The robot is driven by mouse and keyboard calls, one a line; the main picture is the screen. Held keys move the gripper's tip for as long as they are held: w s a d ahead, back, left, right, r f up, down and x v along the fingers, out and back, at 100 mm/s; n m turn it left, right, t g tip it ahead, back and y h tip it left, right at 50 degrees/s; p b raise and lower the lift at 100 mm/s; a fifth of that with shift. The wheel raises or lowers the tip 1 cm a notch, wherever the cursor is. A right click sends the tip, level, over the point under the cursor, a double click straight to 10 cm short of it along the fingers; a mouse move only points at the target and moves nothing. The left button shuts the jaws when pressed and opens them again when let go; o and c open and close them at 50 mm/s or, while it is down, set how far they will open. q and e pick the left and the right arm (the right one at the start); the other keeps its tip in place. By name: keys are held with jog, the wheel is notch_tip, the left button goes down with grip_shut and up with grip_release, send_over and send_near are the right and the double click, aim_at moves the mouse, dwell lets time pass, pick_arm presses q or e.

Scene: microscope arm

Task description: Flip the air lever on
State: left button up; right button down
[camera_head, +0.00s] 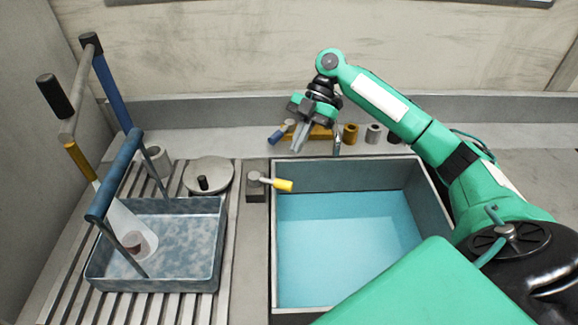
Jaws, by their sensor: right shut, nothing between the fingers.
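Two small levers show, and I cannot tell by any label which is the air lever. One is a yellow-tipped lever (279,184) on a grey block at the left rim of the sink, its tip pointing right. The other has a blue end (276,137) and sits by a brass-coloured fitting (321,132) on the back ledge. My right gripper (298,146) is shut and empty, pointing down just right of the blue end. It partly hides the fitting; I cannot tell whether it touches it. My left gripper is out of view.
A sink (345,245) of blue water fills the middle. A blue-grey tray (200,285) stands on the slatted drainer at left, with a tall-handled frame (110,90) by it. A round grey lid (207,175) lies behind the tray. Small cylinders (373,133) line the back ledge.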

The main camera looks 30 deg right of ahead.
jog(key=v, duration=0.3)
jog(key=shift+r, duration=0.2)
dwell(0.3)
